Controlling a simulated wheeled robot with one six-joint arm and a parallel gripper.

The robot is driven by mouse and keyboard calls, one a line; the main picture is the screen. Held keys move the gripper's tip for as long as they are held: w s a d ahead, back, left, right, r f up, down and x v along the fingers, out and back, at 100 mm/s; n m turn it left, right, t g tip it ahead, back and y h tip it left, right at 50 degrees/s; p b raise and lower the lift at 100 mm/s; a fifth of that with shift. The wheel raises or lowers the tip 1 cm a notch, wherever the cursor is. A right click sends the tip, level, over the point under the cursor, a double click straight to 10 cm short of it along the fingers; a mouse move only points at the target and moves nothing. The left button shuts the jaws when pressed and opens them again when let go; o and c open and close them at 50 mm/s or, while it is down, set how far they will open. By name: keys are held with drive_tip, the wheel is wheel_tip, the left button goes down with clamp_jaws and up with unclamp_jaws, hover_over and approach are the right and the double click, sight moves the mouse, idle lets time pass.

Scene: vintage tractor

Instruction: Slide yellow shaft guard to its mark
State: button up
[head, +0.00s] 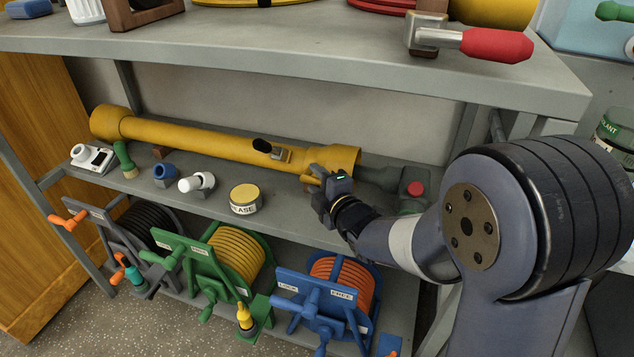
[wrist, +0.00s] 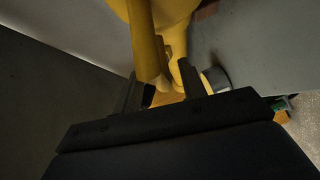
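The yellow shaft guard (head: 205,139) is a long tube with flared ends, lying along the middle shelf. A small fitting with a black knob (head: 262,146) sits on top of it, right of its middle. My gripper (head: 316,182) is at the front side of the guard's right flared end. In the wrist view my two dark fingers (wrist: 162,92) stand on either side of a narrow yellow part (wrist: 168,99), with the guard (wrist: 150,40) just beyond. Whether they press on that part I cannot tell. I cannot make out a mark in either view.
A grey shaft (head: 378,174) leads from the guard to a green housing with a red cap (head: 416,189). A grease tin (head: 244,198), blue fitting (head: 165,174), brush (head: 124,160) and white items stand in front. The upper shelf (head: 300,50) overhangs; hose reels (head: 236,255) stand below.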

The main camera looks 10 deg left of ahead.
drive_tip(key=shift+w+a, duration=0.1)
drive_tip(key=shift+c, duration=0.2)
clamp_jaws()
idle(0.5)
